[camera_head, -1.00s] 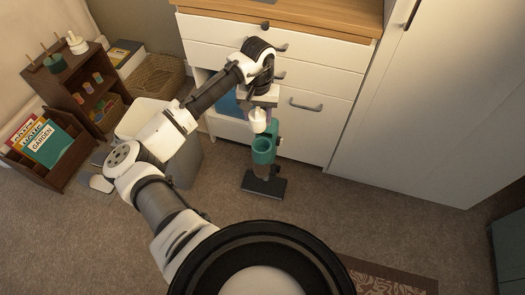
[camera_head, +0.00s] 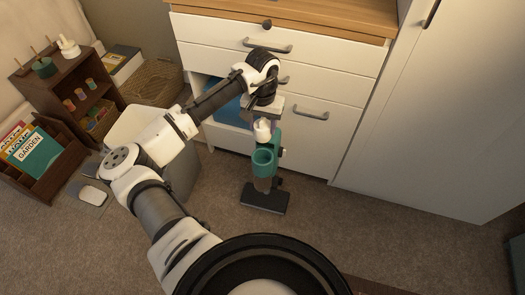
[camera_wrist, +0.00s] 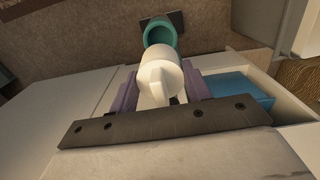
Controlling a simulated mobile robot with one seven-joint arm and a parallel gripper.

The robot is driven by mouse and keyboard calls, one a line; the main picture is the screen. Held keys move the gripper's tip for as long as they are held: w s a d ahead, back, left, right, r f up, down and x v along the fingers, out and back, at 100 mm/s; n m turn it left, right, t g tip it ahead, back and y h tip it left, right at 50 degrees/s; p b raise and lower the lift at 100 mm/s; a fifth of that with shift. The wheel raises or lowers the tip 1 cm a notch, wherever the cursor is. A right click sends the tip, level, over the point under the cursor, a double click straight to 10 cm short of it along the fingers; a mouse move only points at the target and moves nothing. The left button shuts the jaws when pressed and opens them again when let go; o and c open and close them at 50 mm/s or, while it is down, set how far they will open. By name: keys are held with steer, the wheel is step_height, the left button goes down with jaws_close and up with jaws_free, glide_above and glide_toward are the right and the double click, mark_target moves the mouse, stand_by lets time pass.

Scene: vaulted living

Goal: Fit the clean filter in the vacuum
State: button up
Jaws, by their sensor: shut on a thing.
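The vacuum stands upright on the carpet in front of the white cabinet, with a teal open-topped cup (camera_head: 265,159) and a dark floor head (camera_head: 264,197). The white filter (camera_head: 262,130) is held just above the cup, slightly toward the cabinet side. My gripper (camera_head: 263,119) is shut on the filter. Whether the filter's lower end touches the cup's rim cannot be told.
The white cabinet (camera_head: 335,125) with drawers stands close behind my gripper; an open compartment holds something blue (camera_head: 228,108). A grey-white bin (camera_head: 180,165) stands left of the vacuum. A book rack (camera_head: 40,155) and wooden shelf (camera_head: 75,85) are further left. Carpet right of the vacuum is clear.

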step_height(320, 180, down, 13)
steer(key=shift+f+b, duration=0.15)
steer(key=shift+b, duration=0.3)
steer(key=o, duration=1)
step_height(320, 180, up, 12)
steer(key=shift+r+p, duration=0.1)
steer(key=shift+p, duration=0.35)
